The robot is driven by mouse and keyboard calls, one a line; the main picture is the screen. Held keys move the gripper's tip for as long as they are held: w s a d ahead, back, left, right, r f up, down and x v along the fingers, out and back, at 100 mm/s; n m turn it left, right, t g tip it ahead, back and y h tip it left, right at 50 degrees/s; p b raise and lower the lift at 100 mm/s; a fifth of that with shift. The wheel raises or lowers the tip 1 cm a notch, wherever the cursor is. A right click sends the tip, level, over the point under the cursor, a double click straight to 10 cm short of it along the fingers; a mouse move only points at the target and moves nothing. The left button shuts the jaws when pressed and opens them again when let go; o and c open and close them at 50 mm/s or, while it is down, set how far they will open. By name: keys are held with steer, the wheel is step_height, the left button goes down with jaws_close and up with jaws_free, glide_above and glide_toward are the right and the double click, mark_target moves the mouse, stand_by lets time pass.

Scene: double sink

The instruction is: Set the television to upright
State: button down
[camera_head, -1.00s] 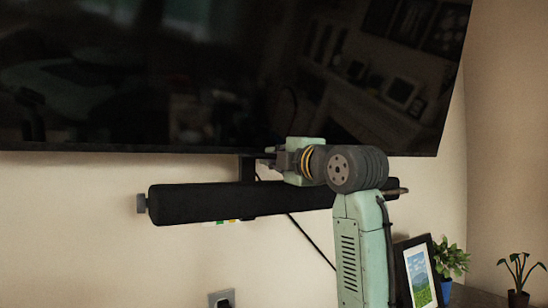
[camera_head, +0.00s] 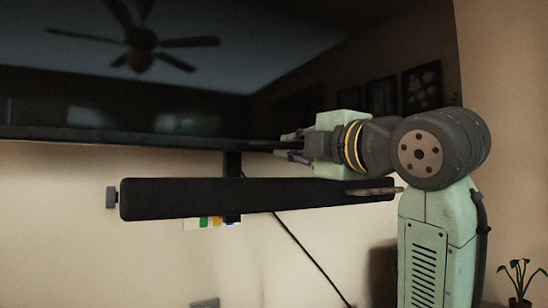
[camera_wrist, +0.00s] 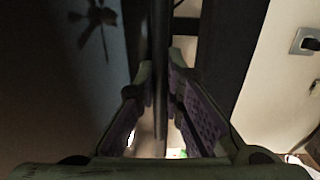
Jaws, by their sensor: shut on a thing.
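The television (camera_head: 200,95) is a large dark screen across the top of the head view. Its top is out of frame. Its screen reflects a ceiling fan and wall pictures, so the face seems tilted upward. My gripper (camera_head: 284,145) is at the television's lower edge, right of the mount post. In the wrist view my gripper (camera_wrist: 160,75) has a finger on each side of the thin lower edge, shut on it. The screen (camera_wrist: 60,90) fills the left of that view. The exact finger contact is dark.
A black soundbar (camera_head: 250,199) hangs just below the television on a dark post (camera_head: 232,165), close under my gripper. A black cable (camera_head: 305,255) runs down the wall (camera_head: 90,265). A potted plant (camera_head: 519,280) stands at lower right.

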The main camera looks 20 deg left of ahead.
steer(key=shift+s+d, duration=0.35)
steer(key=shift+d, duration=0.1)
steer(key=shift+a, duration=0.1)
steer(key=c, duration=2.1)
jaws_free()
steer(key=shift+s, duration=0.1)
steer(key=shift+o, duration=0.8)
steer(key=shift+s+d+r, duration=0.1)
steer(key=shift+d, duration=0.15)
steer(key=shift+o, duration=1.2)
steer(key=shift+a, duration=0.15)
steer(key=v, duration=1.2)
